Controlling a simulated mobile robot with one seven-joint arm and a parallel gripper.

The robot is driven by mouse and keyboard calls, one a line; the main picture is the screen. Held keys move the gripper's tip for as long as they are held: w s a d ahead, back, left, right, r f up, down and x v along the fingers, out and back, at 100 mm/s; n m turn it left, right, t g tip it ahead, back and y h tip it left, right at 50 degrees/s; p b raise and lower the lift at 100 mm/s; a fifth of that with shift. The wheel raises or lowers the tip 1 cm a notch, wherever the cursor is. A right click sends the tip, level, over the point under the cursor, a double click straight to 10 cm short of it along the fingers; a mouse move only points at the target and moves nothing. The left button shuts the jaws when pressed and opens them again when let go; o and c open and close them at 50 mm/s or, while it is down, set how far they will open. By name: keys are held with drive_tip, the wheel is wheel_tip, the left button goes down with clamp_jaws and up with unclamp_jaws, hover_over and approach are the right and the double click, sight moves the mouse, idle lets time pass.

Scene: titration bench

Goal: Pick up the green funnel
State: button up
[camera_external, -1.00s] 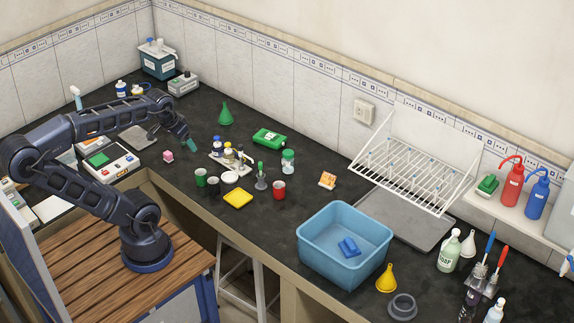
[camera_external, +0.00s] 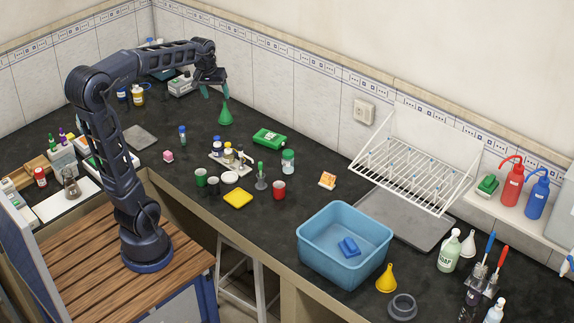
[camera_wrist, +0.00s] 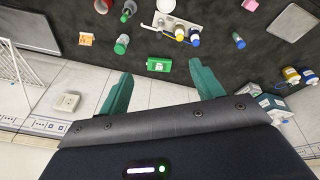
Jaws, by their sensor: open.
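The green funnel (camera_external: 226,113) stands on the dark bench near the tiled back wall, wide end down and spout up. My gripper (camera_external: 214,91) is above the bench, close to the funnel's spout and slightly to its left in the external view. Its teal fingers are spread and nothing shows between them. In the wrist view my gripper (camera_wrist: 160,72) is also open, its fingers wide apart. I cannot make out the funnel in the wrist view. Whether the fingers touch the spout cannot be told.
A green box (camera_external: 270,138) lies right of the funnel and also shows in the wrist view (camera_wrist: 159,64). A rack of small bottles (camera_external: 231,157) stands in front. A grey device (camera_external: 181,86) is at the left. The tiled wall (camera_external: 236,65) is close behind. A blue basin (camera_external: 343,245) is farther right.

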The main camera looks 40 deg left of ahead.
drive_tip(key=w+a+f+n, duration=0.25)
drive_tip(key=w+a, duration=0.45)
drive_tip(key=w, duration=0.5)
drive_tip(key=n+g, duration=0.3)
drive_tip(key=n, duration=0.6)
hover_over(225, 108)
wheel_tip(225, 108, down, 25)
drive_tip(key=shift+w+d+f, duration=0.1)
drive_tip(key=shift+w, duration=0.05)
drive_tip(key=shift+f, duration=0.45)
wheel_tip(225, 108, down, 5)
drive_tip(key=shift+r, duration=0.1)
drive_tip(key=shift+w+a+f, duration=0.1)
drive_tip(key=shift+a+f, duration=0.15)
drive_tip(key=shift+f, duration=1.1)
drive_tip(key=shift+a+f, duration=0.2)
drive_tip(key=shift+f, duration=1.15)
drive_tip(key=c, duration=0.9)
